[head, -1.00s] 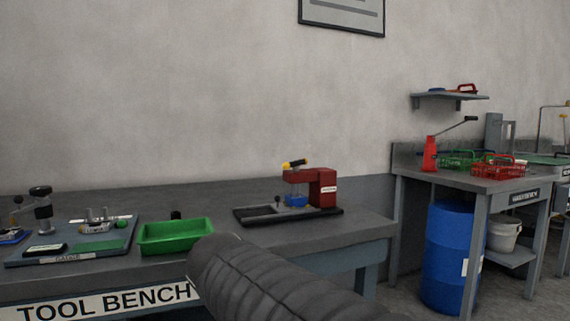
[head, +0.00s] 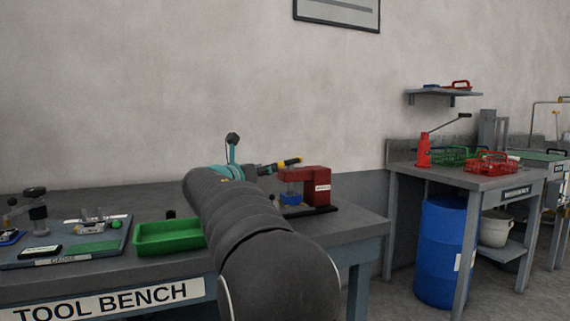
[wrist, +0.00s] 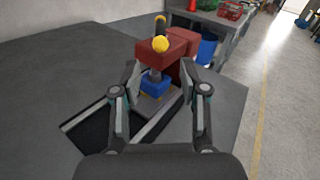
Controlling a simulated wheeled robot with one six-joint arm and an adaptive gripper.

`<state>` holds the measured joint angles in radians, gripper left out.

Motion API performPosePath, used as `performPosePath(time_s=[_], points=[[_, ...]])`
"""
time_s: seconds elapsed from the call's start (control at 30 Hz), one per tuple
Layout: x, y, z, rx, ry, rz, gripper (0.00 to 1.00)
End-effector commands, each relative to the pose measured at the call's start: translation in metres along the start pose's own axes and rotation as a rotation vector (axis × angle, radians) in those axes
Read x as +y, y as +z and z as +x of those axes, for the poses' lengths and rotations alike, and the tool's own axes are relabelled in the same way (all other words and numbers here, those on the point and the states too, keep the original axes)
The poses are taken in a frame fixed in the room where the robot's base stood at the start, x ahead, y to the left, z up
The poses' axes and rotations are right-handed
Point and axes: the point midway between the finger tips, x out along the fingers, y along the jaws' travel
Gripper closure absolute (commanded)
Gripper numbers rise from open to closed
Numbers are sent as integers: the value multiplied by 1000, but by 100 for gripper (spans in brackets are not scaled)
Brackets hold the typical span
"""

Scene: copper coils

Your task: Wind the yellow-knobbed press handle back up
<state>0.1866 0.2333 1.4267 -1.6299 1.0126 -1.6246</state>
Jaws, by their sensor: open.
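The red press (head: 317,188) stands on the tool bench in the head view, partly hidden by my arm. In the wrist view the yellow knob (wrist: 160,44) is ahead and above, in front of the red press body (wrist: 181,44). A blue part (wrist: 155,84) sits under the press ram. My gripper (wrist: 164,87) is open and empty, its fingers spread to either side of the view of the blue part. In the head view my gripper (head: 266,169) is near the knob's left, partly hidden.
A green tray (head: 168,237) and a gauge board (head: 62,249) are left of my arm on the bench. Another bench (head: 470,179) with red and green baskets and a blue barrel (head: 438,250) stands at right. Bare bench top shows left in the wrist view.

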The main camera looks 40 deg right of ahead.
Motion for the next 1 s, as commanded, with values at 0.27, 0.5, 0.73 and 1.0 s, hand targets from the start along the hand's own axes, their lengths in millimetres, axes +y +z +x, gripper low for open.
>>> performPosePath(time_s=[0.27,0.5,0.73,1.0], points=[[-1,0,51,2,-2,2,56],[-1,0,94,3,-1,3,56],[-1,0,118,3,0,4,56],[0,-1,124,3,1,4,56]])
